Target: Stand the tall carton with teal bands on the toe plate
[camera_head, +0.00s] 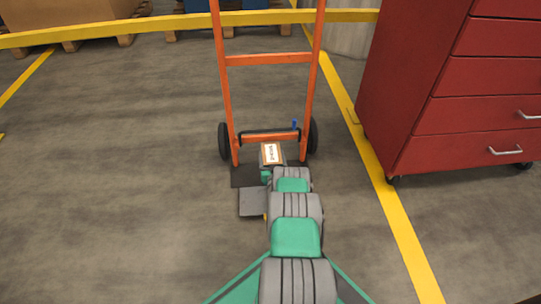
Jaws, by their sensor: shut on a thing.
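The hand truck (229,105) is orange and stands upright ahead of me, with two black wheels. Its dark toe plate (243,177) lies low at the front of the frame, partly covered by my arm. The tall carton (271,153) shows its top end with a white, dark-lettered label, in front of the lower crossbar and over the toe plate area. A little teal shows below it. My gripper (267,176) is at the carton, shut on it, mostly hidden behind my own arm. I cannot tell whether the carton's base touches the plate.
A flat grey piece (253,201) shows left of my arm, in front of the toe plate. A red drawer cabinet (450,90) on castors stands at right, beyond a yellow floor line (385,185). A yellow rail (180,23) crosses the back, before pallets. The left floor is clear.

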